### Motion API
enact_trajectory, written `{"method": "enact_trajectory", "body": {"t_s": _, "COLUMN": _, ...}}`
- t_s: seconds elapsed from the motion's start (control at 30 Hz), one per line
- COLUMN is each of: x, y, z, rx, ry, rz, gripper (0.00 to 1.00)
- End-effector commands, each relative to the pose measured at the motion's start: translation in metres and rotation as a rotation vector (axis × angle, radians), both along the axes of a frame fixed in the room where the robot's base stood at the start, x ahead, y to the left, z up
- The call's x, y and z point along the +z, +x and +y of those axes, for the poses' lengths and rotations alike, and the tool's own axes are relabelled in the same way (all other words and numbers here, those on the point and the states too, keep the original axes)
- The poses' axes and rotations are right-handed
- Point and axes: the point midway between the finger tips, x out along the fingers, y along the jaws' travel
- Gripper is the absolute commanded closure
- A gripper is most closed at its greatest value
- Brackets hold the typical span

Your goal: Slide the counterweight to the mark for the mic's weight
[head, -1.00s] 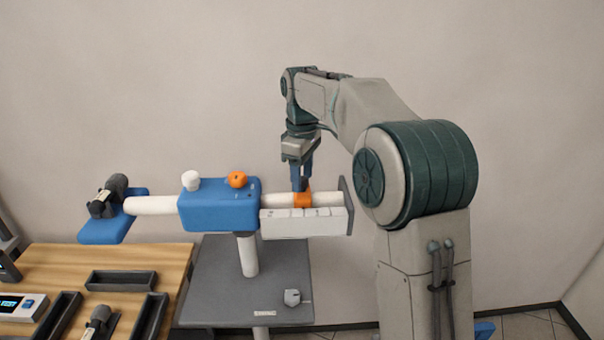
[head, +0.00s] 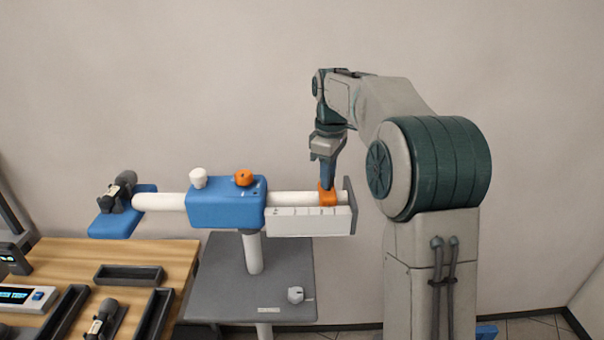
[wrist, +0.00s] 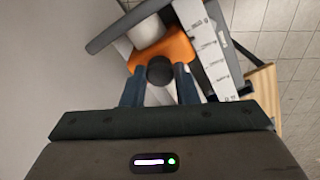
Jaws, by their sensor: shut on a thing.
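The orange counterweight (head: 327,197) is on the white bar (head: 290,198) of the boom, close to the grey end plate (head: 349,205). My gripper (head: 328,186) comes down from above and is shut on the counterweight. The wrist view also shows the orange counterweight (wrist: 166,54) between the blue fingers, around a dark knob. A white scale strip (head: 300,221) with marks runs below the bar; its print is too small to read. A dark mic (head: 119,192) lies on the blue plate (head: 113,226) at the boom's left end.
A blue block (head: 225,203) with a white knob (head: 199,178) and an orange knob (head: 243,178) carries the boom on a post. A wooden table (head: 75,255) at left holds dark trays, a second mic (head: 101,325) and a small display unit (head: 22,298). A grey stand (head: 215,285) is below.

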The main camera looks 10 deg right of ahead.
Motion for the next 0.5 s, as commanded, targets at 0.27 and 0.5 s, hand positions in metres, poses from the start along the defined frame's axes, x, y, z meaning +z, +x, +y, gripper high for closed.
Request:
{"method": "enact_trajectory", "body": {"t_s": 0.27, "x": 0.0002, "y": -0.0008, "z": -0.0063, "rx": -0.001, "ry": -0.003, "rz": 0.001, "gripper": 1.00}}
{"method": "enact_trajectory", "body": {"t_s": 0.5, "x": 0.0002, "y": -0.0008, "z": -0.0035, "rx": 0.003, "ry": -0.002, "rz": 0.000, "gripper": 0.51}}
